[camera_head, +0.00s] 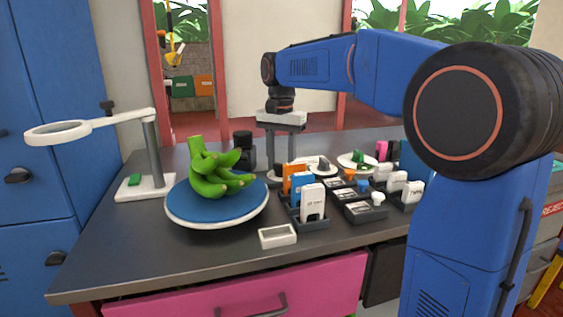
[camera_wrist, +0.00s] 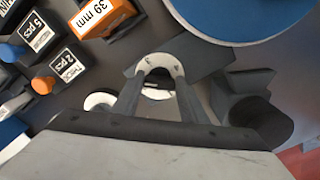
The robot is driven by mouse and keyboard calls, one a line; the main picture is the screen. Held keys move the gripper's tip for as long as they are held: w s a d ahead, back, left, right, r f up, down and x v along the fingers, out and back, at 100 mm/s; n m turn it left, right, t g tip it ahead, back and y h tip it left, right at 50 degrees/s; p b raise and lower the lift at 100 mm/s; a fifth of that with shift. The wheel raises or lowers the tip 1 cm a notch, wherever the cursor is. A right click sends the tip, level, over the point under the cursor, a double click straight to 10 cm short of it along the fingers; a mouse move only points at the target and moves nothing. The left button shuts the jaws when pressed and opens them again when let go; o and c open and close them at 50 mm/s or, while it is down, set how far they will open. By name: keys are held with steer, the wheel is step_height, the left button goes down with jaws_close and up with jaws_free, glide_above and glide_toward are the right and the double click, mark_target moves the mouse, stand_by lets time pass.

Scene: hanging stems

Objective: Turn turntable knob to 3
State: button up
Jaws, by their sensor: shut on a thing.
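The turntable (camera_head: 222,210) is a blue disc with a white rim, bearing a bunch of green bananas (camera_head: 213,176). Its blue edge also shows at the top right of the wrist view (camera_wrist: 245,12). My gripper (camera_head: 283,172) points down behind the turntable's right side. In the wrist view my gripper (camera_wrist: 158,80) has its two fingers shut on the dark knob (camera_wrist: 157,74). A pale dial ring (camera_wrist: 160,60) with small marks curves around the knob. In the head view the knob is hidden.
Labelled holders with cards (camera_head: 312,203) stand just right of the turntable. A magnifier lamp (camera_head: 150,150) stands at the left, and a black cylinder (camera_head: 243,150) stands behind the turntable. A small white tray (camera_head: 277,236) lies in front. The counter's front left is clear.

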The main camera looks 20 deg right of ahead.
mark_target(280, 165)
steer(key=m, duration=0.4)
steer(key=shift+w+m, duration=0.1)
steer(key=shift+m, duration=0.2)
steer(key=m, duration=0.4)
steer(key=shift+w+r+m, duration=0.1)
steer(key=shift+m, duration=0.3)
steer(key=o, duration=1)
steer(key=shift+o, duration=0.2)
step_height(280, 165, up, 17)
steer(key=shift+r, duration=0.15)
